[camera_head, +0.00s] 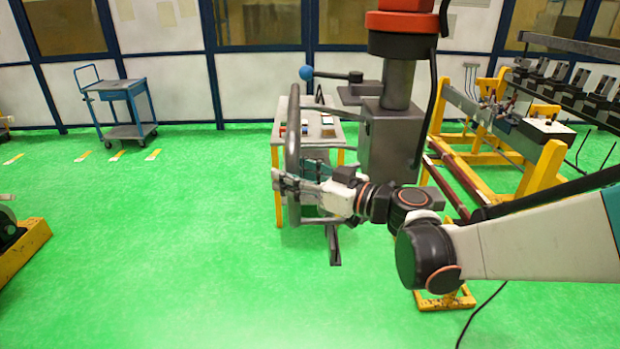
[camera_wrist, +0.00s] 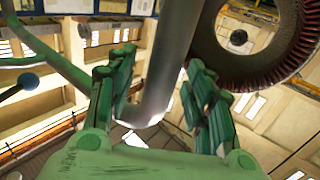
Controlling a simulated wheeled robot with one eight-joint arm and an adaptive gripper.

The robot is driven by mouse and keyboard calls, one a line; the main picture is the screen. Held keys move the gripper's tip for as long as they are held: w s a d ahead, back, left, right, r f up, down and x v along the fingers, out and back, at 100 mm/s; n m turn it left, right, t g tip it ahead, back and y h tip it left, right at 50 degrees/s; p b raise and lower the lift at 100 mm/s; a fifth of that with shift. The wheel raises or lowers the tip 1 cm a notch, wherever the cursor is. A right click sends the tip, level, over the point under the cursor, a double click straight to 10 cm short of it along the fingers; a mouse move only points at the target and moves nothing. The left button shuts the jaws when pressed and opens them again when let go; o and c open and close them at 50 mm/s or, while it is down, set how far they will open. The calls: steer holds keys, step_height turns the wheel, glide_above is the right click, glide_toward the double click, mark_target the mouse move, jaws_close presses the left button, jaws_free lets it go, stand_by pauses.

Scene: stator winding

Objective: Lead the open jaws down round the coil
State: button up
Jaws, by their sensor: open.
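My gripper (camera_head: 284,181) is at the grey tube frame (camera_head: 292,128) of a hanging lifting device in the head view. In the wrist view my gripper (camera_wrist: 160,75) has its two green jointed fingers spread apart, one on each side of a thick grey tube (camera_wrist: 165,65). I cannot tell whether the fingers touch the tube. A dark ring with reddish-brown slots (camera_wrist: 222,66), like a stator with windings, is at the upper right of the wrist view, outside the fingers. I cannot make out a separate coil between the jaws.
The lifting device has a red top (camera_head: 402,20), a grey block (camera_head: 392,142) and a blue ball knob (camera_head: 306,73). A small table (camera_head: 276,150) stands behind it. A yellow frame (camera_head: 545,165) is at right, a blue cart (camera_head: 122,90) far left.

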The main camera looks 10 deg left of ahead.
steer(key=shift+w+a, duration=0.1)
steer(key=shift+a, duration=0.15)
jaws_close()
stand_by(0.4)
stand_by(0.4)
